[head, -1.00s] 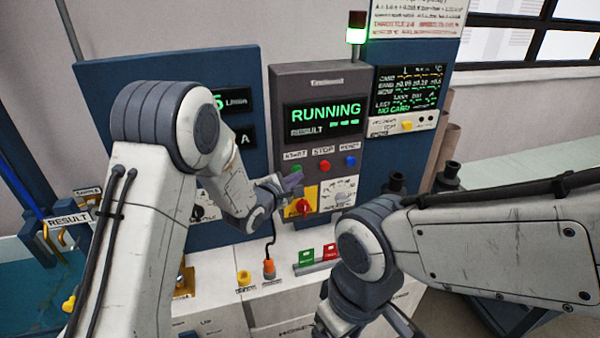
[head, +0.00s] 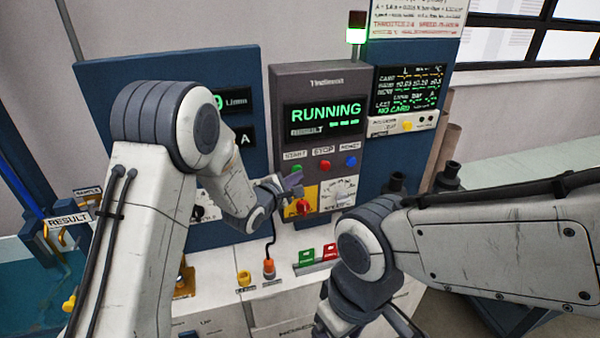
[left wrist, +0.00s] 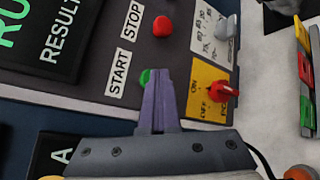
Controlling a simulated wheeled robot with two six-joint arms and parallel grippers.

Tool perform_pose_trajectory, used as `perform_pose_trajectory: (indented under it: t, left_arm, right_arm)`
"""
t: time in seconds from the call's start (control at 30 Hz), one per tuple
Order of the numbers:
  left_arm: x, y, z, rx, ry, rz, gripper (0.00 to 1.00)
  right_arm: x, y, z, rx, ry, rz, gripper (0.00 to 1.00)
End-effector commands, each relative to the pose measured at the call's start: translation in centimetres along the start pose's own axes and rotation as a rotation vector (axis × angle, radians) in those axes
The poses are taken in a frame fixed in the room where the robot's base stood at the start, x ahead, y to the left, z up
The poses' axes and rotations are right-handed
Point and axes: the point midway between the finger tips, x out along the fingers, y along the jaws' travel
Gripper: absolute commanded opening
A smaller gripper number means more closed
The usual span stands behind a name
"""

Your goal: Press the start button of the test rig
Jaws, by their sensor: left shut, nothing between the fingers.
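The test rig's panel (head: 286,112) shows RUNNING on its screen. The green start button (head: 297,168) sits under the START label, left of the red stop button (head: 324,165). My left gripper (head: 293,182) is shut and empty, just in front of and below the start button. In the left wrist view the shut fingertips (left wrist: 158,74) overlap the green start button (left wrist: 144,77) and hide part of it; I cannot tell whether they touch it. The red stop button (left wrist: 162,26) is clear of them. My right gripper (head: 358,318) is low in the head view, partly cut off, its fingers unclear.
A red rotary switch (head: 303,207) on a yellow plate sits just below the start button. A blue button (head: 351,161) is right of stop. A signal tower (head: 356,34) is lit green.

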Motion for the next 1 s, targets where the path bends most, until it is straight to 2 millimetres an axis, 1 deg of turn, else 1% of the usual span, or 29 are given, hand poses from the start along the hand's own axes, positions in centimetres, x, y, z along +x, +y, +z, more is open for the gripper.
perform_pose_trajectory:
  t: [0.43,1.0]
  left_arm:
    - [0.67,0.73,-0.57,-0.003,0.003,0.008,0.00]
    - [0.26,0.63,-0.58,-0.003,0.006,0.011,0.00]
  right_arm:
    - [-0.04,0.00,0.00,0.000,0.000,0.000,0.82]
    - [0.11,0.01,0.00,0.000,0.000,0.000,0.82]
